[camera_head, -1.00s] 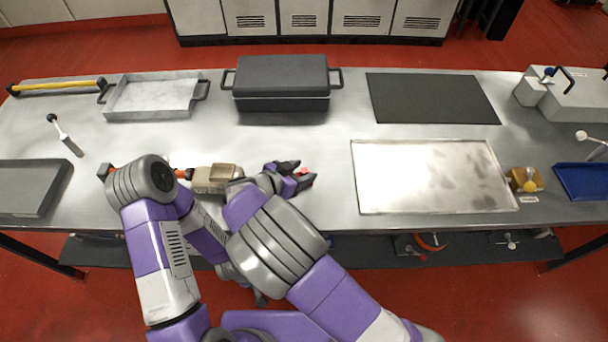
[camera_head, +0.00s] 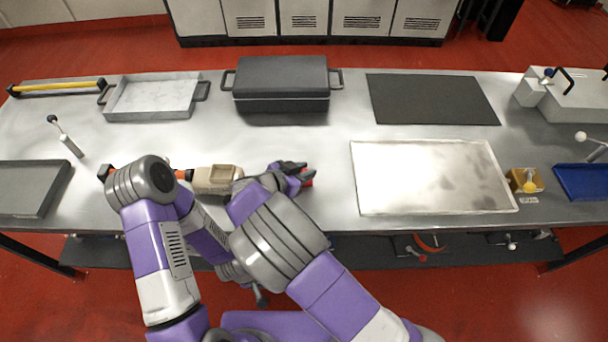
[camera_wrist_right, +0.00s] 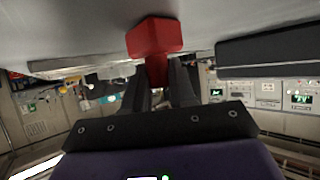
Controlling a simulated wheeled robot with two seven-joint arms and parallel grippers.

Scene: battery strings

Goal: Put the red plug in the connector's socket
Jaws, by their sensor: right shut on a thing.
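My right gripper (camera_head: 300,172) is just right of the tan connector block (camera_head: 216,178) in the head view. It is shut on the red plug (camera_wrist_right: 155,38), which shows at the finger ends in the right wrist view, with the gripper's fingers (camera_wrist_right: 158,78) on either side of its narrower part. Only a sliver of the plug (camera_head: 308,182) shows in the head view, as the fingers cover the rest. The connector lies on the table, partly behind my arms, and its socket cannot be made out. My left arm reaches in at the left, but its gripper is hidden.
A bright metal plate (camera_head: 430,206) lies right of my right gripper. A dark lidded box (camera_head: 281,75) and a shallow tray (camera_head: 152,100) stand behind. A yellow block (camera_head: 520,178) and blue tray (camera_head: 580,180) are at the right. The table between gripper and box is clear.

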